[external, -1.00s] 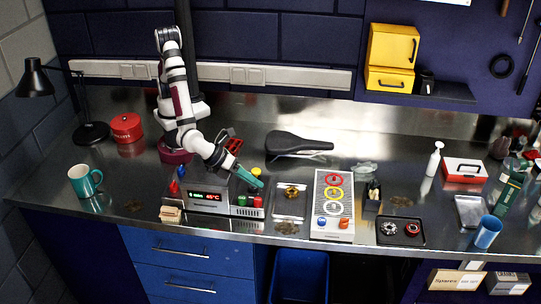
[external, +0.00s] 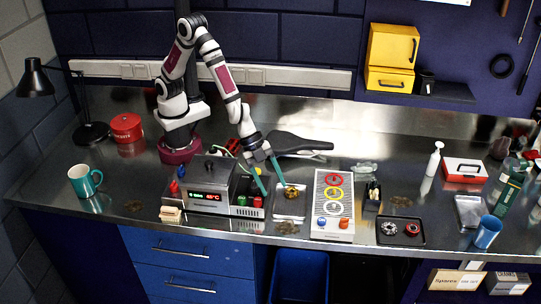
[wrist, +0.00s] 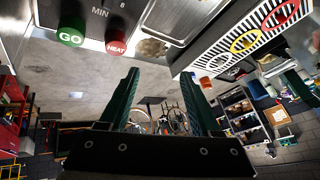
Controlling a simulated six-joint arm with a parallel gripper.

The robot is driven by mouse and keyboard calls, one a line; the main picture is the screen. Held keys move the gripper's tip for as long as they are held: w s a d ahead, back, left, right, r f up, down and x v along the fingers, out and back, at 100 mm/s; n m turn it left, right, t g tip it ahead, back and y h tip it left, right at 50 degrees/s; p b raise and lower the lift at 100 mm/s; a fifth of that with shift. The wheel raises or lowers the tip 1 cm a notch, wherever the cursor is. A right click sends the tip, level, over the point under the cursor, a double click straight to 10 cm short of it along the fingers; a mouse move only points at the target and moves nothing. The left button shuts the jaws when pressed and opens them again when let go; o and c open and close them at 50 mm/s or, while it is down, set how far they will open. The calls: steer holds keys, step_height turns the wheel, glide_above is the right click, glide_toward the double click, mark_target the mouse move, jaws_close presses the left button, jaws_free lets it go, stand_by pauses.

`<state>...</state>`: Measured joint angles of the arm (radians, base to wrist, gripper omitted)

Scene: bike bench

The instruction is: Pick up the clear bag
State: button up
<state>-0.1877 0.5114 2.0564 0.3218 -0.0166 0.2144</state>
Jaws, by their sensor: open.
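I cannot tell for sure which thing is the clear bag. A pale, see-through crumpled shape (external: 363,168) lies behind the black pen holder, right of the ringed panel. A flat silvery rectangle (external: 470,212) lies at the right, beside the blue cup; it may be a bag or a tray. My gripper (external: 275,188) has its two green fingers spread apart, empty. It points down over the left side of a shiny tray (external: 289,208), right of the heater box. In the wrist view the fingers (wrist: 160,76) are apart with nothing between them.
The heater box (external: 208,188) stands left of my gripper, with green and red buttons. The ringed panel (external: 333,222) is close on the right. A black saddle (external: 297,143) lies behind. A black tray (external: 400,231) with small round parts lies farther right.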

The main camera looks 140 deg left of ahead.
steer(key=s+a+r+n+t+y, duration=0.1)
steer(key=s+a+r+n+y, duration=0.15)
steer(key=a+n, duration=0.45)
steer(key=s+a+r+n+y, duration=0.2)
steer(key=a+n+y, duration=0.15)
steer(key=a, duration=0.65)
steer(key=s+a+r+n+t+y, duration=0.1)
steer(key=s+a+r+n+y, duration=0.2)
steer(key=a, duration=0.6)
glide_toward(361, 163)
steer(key=shift+n, duration=0.35)
steer(key=x, duration=0.9)
steer(key=shift+w, duration=0.1)
jaws_close()
